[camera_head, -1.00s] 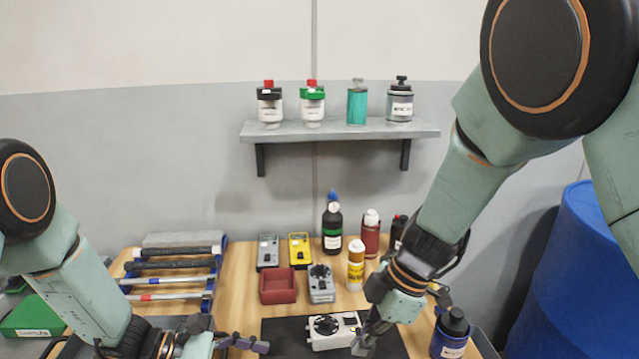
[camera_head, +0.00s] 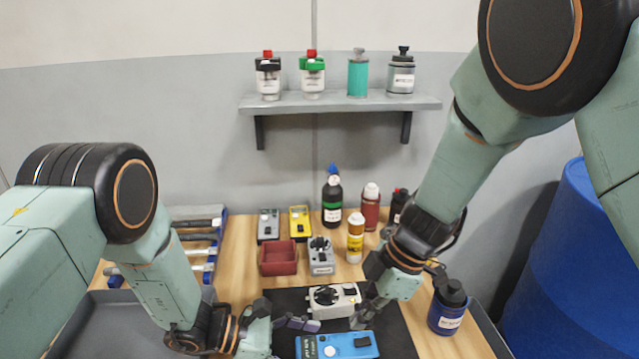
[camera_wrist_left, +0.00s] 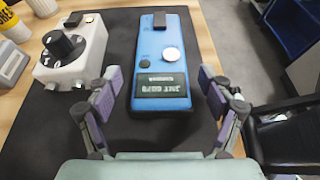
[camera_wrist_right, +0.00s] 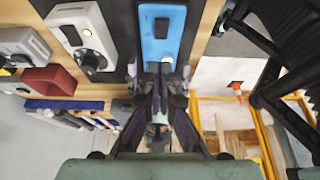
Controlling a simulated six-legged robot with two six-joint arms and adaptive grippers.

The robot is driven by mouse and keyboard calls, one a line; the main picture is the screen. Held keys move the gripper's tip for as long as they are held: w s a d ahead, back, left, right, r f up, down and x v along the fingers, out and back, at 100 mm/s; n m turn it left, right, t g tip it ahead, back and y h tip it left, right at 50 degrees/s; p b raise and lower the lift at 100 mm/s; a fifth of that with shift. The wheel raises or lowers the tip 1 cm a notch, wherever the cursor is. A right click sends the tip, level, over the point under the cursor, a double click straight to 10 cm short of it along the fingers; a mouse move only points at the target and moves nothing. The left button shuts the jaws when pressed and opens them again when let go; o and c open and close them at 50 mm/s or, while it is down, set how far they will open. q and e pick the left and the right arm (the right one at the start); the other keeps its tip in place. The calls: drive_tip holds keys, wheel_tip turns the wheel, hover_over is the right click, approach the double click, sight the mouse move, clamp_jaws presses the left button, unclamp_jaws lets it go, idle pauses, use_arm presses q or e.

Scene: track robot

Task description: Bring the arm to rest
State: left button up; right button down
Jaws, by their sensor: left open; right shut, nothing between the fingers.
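My right gripper (camera_head: 360,318) is shut and empty beside the white dial meter (camera_head: 338,300). I cannot tell if they touch. In the right wrist view its fingers (camera_wrist_right: 160,88) meet close to the near end of the blue meter (camera_wrist_right: 160,40). My left gripper (camera_head: 300,323) reaches in from the left, low over the black mat (camera_head: 392,325). In the left wrist view its open fingers (camera_wrist_left: 158,92) stand apart on either side of the near end of the blue meter (camera_wrist_left: 160,50). Nothing is visibly gripped.
A red tray (camera_head: 278,258), a grey dial device (camera_head: 321,256) and several bottles stand behind the mat. A dark bottle (camera_head: 447,308) stands at right, near the blue barrel (camera_head: 570,270). A wall shelf (camera_head: 340,104) holds bottles. A grey tray (camera_head: 100,325) lies at left.

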sight(350, 344)
drive_tip(key=shift+r, duration=0.1)
drive_tip(key=shift+r, duration=0.4)
use_arm(q)
drive_tip(key=shift+a+r, duration=0.2)
drive_tip(key=shift+a, duration=0.1)
use_arm(e)
drive_tip(key=shift+r, duration=0.35)
use_arm(q)
drive_tip(key=v, duration=1.1)
drive_tip(key=shift+a+r, duration=0.15)
drive_tip(key=shift+s+d, duration=0.1)
drive_tip(key=shift+d, duration=0.25)
use_arm(e)
drive_tip(key=shift+s, duration=0.1)
use_arm(q)
drive_tip(key=x, duration=1.1)
drive_tip(key=shift+f, duration=0.25)
use_arm(e)
wheel_tip(350, 344, down, 6)
drive_tip(key=shift+r, duration=0.1)
use_arm(q)
drive_tip(key=shift+d, duration=0.15)
use_arm(e)
wheel_tip(350, 344, up, 8)
